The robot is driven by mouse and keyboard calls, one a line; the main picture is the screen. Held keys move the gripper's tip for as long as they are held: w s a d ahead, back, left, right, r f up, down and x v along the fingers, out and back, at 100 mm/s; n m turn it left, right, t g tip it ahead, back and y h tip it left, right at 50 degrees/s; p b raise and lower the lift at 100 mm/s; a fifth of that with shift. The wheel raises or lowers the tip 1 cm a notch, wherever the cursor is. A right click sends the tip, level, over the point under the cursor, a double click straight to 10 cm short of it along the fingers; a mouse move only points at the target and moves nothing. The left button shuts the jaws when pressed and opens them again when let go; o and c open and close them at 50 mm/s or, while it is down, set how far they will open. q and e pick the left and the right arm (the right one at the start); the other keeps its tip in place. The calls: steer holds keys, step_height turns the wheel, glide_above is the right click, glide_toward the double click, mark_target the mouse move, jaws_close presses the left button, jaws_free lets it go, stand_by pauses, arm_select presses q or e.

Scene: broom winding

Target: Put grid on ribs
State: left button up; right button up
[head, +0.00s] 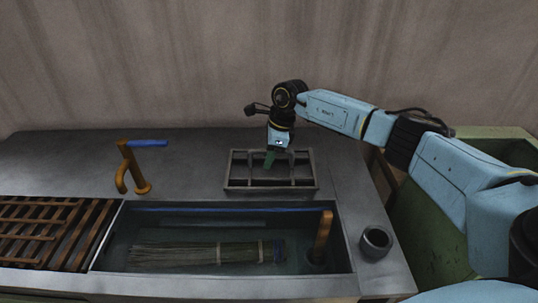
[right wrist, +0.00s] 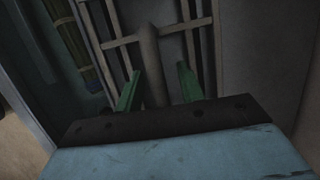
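The grid (head: 245,187) is a dark rectangular frame with crossbars. It lies on the counter behind the sunken basin in the head view. My right gripper (head: 270,158) points down over the middle of the grid. In the right wrist view its two green fingers (right wrist: 158,86) stand apart, on either side of a rounded upright bar (right wrist: 151,60) of the grid, with gaps showing. Slatted brown bars (head: 45,232), possibly the ribs, lie at the left of the counter; I cannot tell for sure. My left gripper is not in view.
The basin (head: 170,226) holds a bundle of straw (head: 195,253) and an orange-brown upright handle (head: 323,235). An orange tap with a blue lever (head: 135,165) stands behind it. A grey cup (head: 376,242) stands right of the basin. The counter between tap and grid is clear.

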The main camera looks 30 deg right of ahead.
steer(key=shift+f, duration=0.15)
steer(key=p+v, duration=0.1)
steer(key=v, duration=1.1)
steer(key=shift+r, duration=0.3)
arm_select(q)
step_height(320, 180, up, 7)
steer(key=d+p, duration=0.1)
steer(key=p, duration=0.5)
arm_select(e)
steer(key=v, duration=0.2)
steer(key=a+v, duration=0.1)
steer(key=v, duration=0.4)
steer(key=shift+w+a+r, duration=0.25)
steer(key=shift+w+r, duration=0.1)
steer(key=shift+r, duration=0.25)
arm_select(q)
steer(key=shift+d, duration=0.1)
